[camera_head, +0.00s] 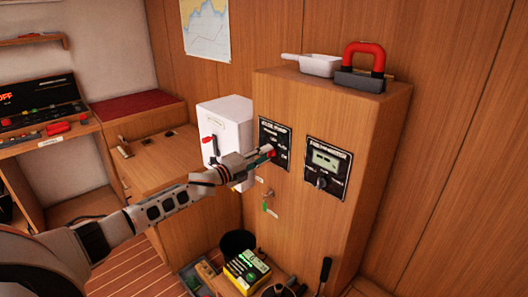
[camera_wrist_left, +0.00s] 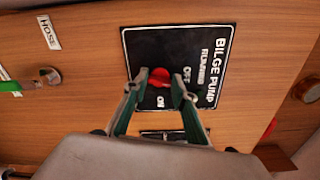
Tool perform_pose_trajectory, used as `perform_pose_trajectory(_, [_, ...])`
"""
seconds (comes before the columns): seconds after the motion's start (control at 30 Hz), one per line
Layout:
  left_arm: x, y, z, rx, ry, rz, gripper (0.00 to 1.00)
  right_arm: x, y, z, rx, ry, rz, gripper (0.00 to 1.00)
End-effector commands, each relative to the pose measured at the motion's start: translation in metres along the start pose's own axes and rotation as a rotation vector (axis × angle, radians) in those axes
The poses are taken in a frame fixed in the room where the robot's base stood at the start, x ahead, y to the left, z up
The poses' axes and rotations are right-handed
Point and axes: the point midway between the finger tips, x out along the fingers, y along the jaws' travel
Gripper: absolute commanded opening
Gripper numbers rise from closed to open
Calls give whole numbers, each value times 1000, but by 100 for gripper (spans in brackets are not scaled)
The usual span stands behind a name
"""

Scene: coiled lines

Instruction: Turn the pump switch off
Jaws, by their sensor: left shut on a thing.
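The black bilge pump panel (camera_head: 281,137) is on the front of the wooden cabinet. It also shows in the left wrist view (camera_wrist_left: 148,45), turned sideways, with OFF and ON labels. The red pump switch (camera_wrist_left: 161,76) stands between my left gripper's fingertips (camera_wrist_left: 156,84). My left gripper (camera_head: 266,154) is shut on the switch, at the lower part of the panel. The fingers hide the sides of the switch, and I cannot tell which label it points to. My right gripper is in neither view.
A second panel (camera_head: 327,168) with a small display and a dark knob sits to the right. A white box (camera_head: 219,120) with a red handle is to the left. A white scoop (camera_head: 318,64) and a red-handled object (camera_head: 362,60) stand on the cabinet top. A small valve (camera_head: 268,199) is below.

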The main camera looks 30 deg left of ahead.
Motion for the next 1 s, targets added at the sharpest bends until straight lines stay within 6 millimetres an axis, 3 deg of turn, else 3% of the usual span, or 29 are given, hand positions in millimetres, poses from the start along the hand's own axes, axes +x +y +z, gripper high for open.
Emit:
perform_pose_trajectory(0.4, [0,2,0,-224,0,1,5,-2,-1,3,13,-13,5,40])
perform_pose_trajectory(1.0, [0,2,-1,-271,0,1,5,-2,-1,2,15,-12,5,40])
